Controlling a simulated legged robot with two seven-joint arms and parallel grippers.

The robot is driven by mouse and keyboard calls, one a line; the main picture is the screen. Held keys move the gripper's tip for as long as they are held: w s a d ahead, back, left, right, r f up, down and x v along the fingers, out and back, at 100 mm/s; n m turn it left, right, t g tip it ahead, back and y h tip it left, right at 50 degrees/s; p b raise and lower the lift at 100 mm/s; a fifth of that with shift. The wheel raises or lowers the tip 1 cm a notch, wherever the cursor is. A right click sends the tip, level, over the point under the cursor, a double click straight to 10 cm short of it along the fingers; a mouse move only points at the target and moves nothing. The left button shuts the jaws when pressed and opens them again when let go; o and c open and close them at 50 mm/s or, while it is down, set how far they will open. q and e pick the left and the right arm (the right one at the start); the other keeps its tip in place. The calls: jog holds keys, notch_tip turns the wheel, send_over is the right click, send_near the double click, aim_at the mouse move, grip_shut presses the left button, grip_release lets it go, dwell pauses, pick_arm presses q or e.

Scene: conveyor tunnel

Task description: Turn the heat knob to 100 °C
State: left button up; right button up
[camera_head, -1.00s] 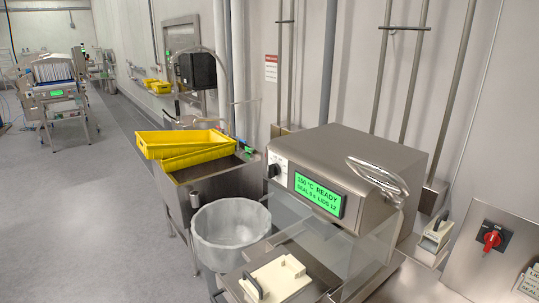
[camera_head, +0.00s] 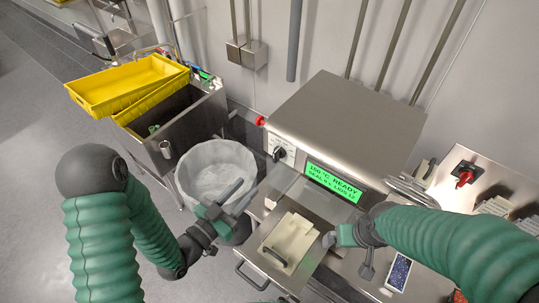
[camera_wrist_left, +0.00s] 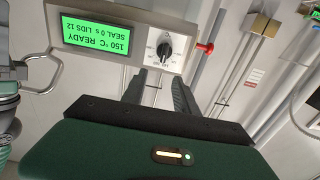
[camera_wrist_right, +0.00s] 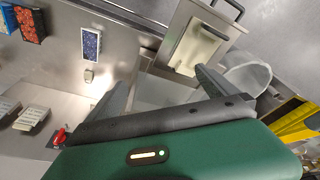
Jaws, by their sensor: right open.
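The heat knob (camera_head: 279,153) is a black dial on a white scale on the front of the steel sealing machine (camera_head: 345,125). The green display (camera_head: 333,182) beside it reads 150 °C READY, SEAL 0 s, LIDS 12. In the left wrist view the knob (camera_wrist_left: 163,48) lies just beyond my left fingertips, with its pointer hard to read. My right gripper (camera_head: 346,250) is open and empty, over the machine's front tray area.
A clear guard (camera_head: 310,205) spans the machine's front. A lined bin (camera_head: 215,170) and yellow crates (camera_head: 125,85) stand left. A red switch (camera_head: 465,177) is at the right.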

aim_at(276, 157)
notch_tip(276, 157, down, 8)
jog(key=d+f+b, duration=0.1)
jog(key=d+b, duration=0.1)
jog(key=b, duration=0.4)
pick_arm(q)
jog(key=p+x, duration=0.4)
jog(key=x, duration=1)
jog(key=shift+w+a+f+p, duration=0.1)
jog(key=shift+a+f+p, duration=0.1)
jog(key=shift+p, duration=0.2)
jog(key=shift+w+d, duration=0.1)
jog(key=shift+d, duration=0.2)
jog(key=shift+a, duration=0.4)
jog(key=shift+c, duration=0.9)
jog(key=shift+a+f, duration=0.1)
jog(key=shift+a, duration=0.35)
jog(key=c, duration=0.5)
grip_shut()
jog(key=shift+s+d, duration=0.2)
jog(key=shift+d, duration=0.15)
pick_arm(e)
notch_tip(276, 157, up, 6)
jog(key=a, duration=0.1)
jog(key=shift+s+a, duration=0.15)
jog(key=shift+a, duration=0.05)
